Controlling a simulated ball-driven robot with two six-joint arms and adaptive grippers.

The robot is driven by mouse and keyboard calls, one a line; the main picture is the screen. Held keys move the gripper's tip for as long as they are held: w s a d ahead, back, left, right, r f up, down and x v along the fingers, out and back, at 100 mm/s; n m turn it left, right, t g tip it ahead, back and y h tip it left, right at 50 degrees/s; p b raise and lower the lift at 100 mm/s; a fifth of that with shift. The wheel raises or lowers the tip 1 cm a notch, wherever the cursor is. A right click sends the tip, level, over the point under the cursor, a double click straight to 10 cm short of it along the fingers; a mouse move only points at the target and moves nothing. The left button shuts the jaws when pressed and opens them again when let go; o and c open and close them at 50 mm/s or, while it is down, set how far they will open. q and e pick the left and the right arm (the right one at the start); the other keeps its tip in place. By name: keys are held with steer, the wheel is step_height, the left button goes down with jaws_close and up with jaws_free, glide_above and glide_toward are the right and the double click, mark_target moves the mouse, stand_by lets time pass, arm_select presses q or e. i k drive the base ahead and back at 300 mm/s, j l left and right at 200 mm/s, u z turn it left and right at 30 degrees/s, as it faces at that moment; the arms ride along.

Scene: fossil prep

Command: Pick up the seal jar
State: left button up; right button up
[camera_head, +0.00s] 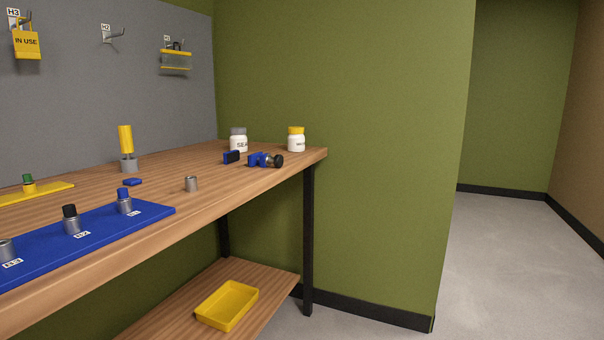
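A white jar with a grey lid (238,140) stands upright at the back of the wooden bench, near its far right end. Neither of my grippers shows in this view.
A yellow tray (227,305) sits on the lower shelf. Open floor (520,260) lies to the right.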

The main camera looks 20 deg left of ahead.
mark_target(239, 142)
steer(key=i+u, duration=0.45)
steer(key=i+l+u, duration=0.2)
steer(key=i+u, duration=0.2)
steer(key=i+l+u, duration=0.25)
steer(key=u, duration=0.2)
steer(key=i, duration=0.05)
